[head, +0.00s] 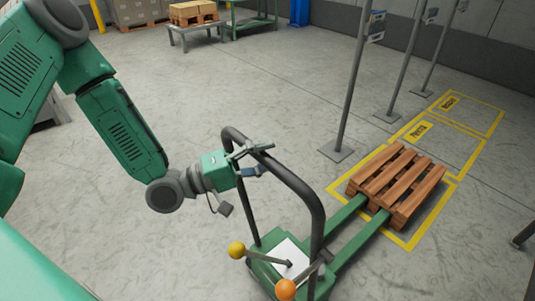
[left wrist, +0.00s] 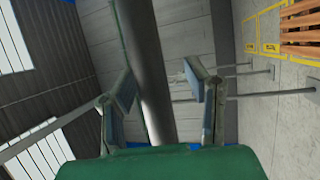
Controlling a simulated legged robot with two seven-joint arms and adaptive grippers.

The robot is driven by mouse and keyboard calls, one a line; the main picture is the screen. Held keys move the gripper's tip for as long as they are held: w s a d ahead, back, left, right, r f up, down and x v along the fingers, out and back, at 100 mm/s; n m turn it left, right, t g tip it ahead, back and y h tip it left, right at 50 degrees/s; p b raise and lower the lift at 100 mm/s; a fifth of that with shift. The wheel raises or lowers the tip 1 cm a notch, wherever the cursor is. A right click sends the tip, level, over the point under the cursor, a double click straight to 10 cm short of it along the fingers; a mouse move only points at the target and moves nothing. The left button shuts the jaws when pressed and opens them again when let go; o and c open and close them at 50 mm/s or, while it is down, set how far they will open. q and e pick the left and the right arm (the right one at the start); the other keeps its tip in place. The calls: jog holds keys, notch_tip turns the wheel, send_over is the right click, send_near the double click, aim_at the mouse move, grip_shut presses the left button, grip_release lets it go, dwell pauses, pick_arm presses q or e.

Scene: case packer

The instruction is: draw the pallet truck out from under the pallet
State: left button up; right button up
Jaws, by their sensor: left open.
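The green pallet truck (head: 345,213) stands at the lower middle of the head view, its two forks running up and right under the wooden pallet (head: 397,184). Its dark hoop handle (head: 313,205) rises toward me. Levers with a yellow knob (head: 236,249) and an orange knob (head: 285,289) show at its base. My left gripper (head: 257,160) is open at the upper left part of the hoop. In the left wrist view the dark handle bar (left wrist: 150,85) runs between the spread fingers (left wrist: 160,85); I cannot tell whether they touch it. My right gripper is out of view.
The pallet lies in a yellow-outlined floor bay (head: 411,244), with more marked bays behind. Grey posts (head: 348,90) on flat bases stand left of the bays. A low table (head: 193,28) with a loaded pallet is at the back. The floor left of the truck is clear.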

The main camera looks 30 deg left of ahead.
pick_arm(q)
jog(key=v, duration=1.1)
jog(key=shift+s+a+f, duration=0.2)
jog(key=shift+a+f, duration=0.05)
jog(key=shift+a, duration=0.05)
